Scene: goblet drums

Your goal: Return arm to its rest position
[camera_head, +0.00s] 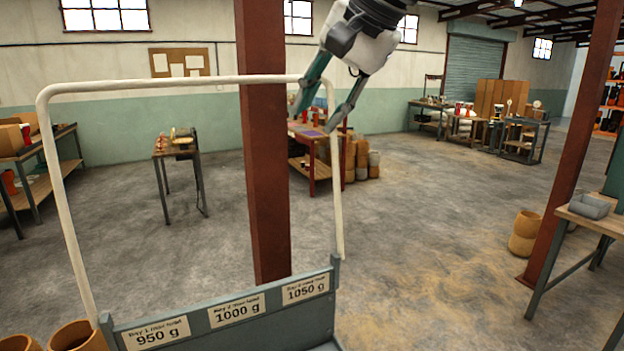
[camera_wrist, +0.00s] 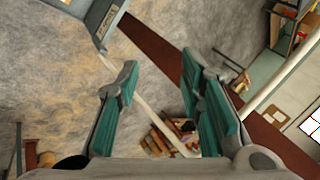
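My gripper (camera_head: 322,112) is raised at the top middle of the head view, with its fingers pointing down. Its two teal-padded fingers are spread apart with nothing between them. In the wrist view the gripper (camera_wrist: 158,88) also shows open and empty, with the floor and furniture far beyond it. The rest of my arm is cut off by the top edge of the head view.
A cream tube frame (camera_head: 190,82) rises from a teal panel (camera_head: 228,312) with bay labels. A red-brown post (camera_head: 265,150) stands behind it. A red table (camera_head: 318,155) is farther back. Two orange-brown drum shells (camera_head: 78,338) sit lower left.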

